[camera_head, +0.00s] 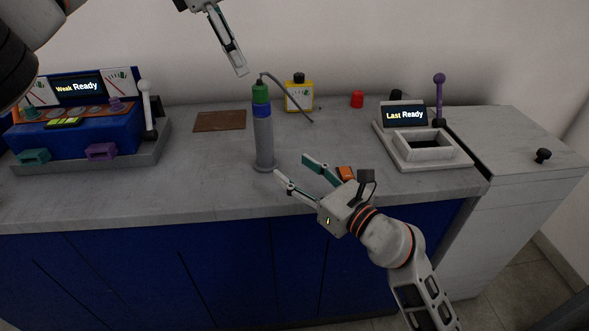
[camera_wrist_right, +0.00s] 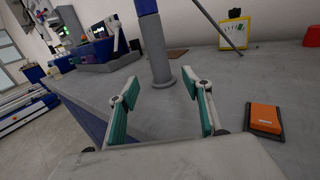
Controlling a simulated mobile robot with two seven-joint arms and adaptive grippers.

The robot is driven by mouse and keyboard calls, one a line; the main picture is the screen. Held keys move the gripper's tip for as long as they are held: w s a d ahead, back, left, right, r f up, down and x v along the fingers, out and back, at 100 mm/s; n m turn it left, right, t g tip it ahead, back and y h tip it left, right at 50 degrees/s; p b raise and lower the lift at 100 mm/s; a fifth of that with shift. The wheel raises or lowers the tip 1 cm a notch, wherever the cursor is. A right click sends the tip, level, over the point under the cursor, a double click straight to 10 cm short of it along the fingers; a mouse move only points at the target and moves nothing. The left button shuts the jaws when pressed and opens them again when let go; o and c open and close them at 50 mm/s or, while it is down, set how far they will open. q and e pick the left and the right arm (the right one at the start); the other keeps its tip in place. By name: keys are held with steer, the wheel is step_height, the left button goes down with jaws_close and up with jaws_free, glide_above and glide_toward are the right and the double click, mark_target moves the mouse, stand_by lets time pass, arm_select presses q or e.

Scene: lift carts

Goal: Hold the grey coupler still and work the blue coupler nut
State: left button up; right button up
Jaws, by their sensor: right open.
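The grey coupler (camera_head: 264,145) is an upright post on a round foot near the counter's front edge. The blue coupler nut (camera_head: 262,111) is a ring near its top, under a green cap (camera_head: 260,93) with a grey cable. In the right wrist view the grey post (camera_wrist_right: 157,50) stands ahead, between the fingers in the picture, with blue at the upper edge (camera_wrist_right: 146,6). My right gripper (camera_head: 291,165) is open and empty, low and right of the post, apart from it. My left gripper (camera_head: 240,72) is above and left of the cap; its finger opening is unclear.
An orange box (camera_head: 346,173) lies beside my right gripper. A yellow meter (camera_head: 299,96), red cap (camera_head: 357,99) and brown mat (camera_head: 220,121) are behind. A blue console (camera_head: 75,135) stands left, a grey tray with display (camera_head: 400,157) right.

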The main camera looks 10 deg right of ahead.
mark_target(270, 152)
steer(key=x, duration=1.2)
steer(key=shift+a+f, duration=0.15)
steer(key=shift+a, duration=0.05)
steer(key=c, duration=0.4)
steer(key=shift+c, duration=0.2)
jaws_close()
stand_by(0.8)
